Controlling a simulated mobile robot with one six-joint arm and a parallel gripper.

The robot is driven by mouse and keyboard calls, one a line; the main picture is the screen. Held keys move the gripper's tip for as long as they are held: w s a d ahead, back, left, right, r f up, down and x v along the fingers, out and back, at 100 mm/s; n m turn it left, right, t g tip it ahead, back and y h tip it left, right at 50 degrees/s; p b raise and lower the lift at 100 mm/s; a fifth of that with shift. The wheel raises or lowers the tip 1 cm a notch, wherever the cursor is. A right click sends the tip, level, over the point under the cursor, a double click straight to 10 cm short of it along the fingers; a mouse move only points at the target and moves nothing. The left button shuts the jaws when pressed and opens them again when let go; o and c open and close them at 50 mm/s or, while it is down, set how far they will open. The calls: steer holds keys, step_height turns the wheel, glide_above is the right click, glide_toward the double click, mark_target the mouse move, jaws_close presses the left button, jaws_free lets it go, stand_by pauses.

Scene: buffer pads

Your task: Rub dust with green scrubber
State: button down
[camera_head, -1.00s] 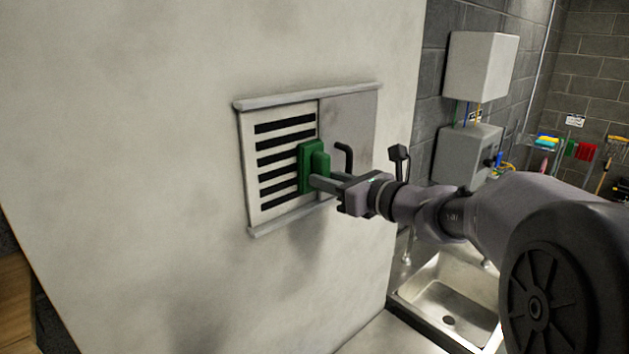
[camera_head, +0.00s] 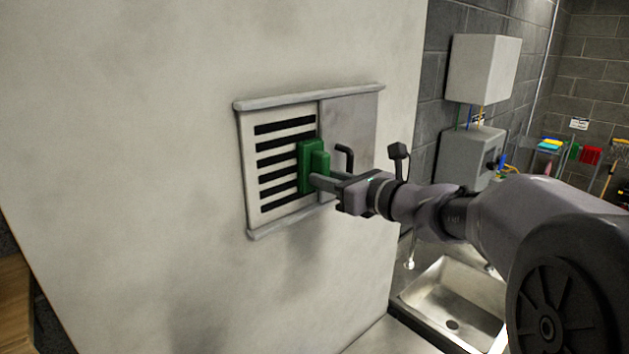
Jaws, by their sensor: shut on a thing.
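The green scrubber (camera_head: 309,168) is a small block with a raised grip. It is upright at the right part of the slatted vent (camera_head: 262,216), against or very near its face; I cannot tell if it touches. My gripper (camera_head: 322,180) reaches in from the right and is shut on the scrubber's grip. Dark, smudgy dust marks show on the pale wall (camera_head: 180,200) around the vent, mostly below and above it. The scrubber hides the right ends of several slats.
A grey sliding panel (camera_head: 355,125) with a black handle (camera_head: 345,157) covers the vent frame's right half, close to my gripper. A metal sink (camera_head: 450,290) lies below my arm. Open wall lies left of the vent.

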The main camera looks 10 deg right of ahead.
steer(key=shift+s+a+f+b, duration=0.2)
steer(key=shift+a+b, duration=0.15)
steer(key=shift+b, duration=0.35)
steer(key=shift+s+a+r, duration=0.15)
steer(key=shift+s+a, duration=0.45)
steer(key=shift+a, duration=0.2)
steer(key=shift+s+d, duration=0.1)
steer(key=shift+d, duration=0.15)
steer(key=v, duration=0.3)
steer(key=b+v, duration=0.1)
steer(key=v, duration=0.1)
steer(key=shift+s+f, duration=0.3)
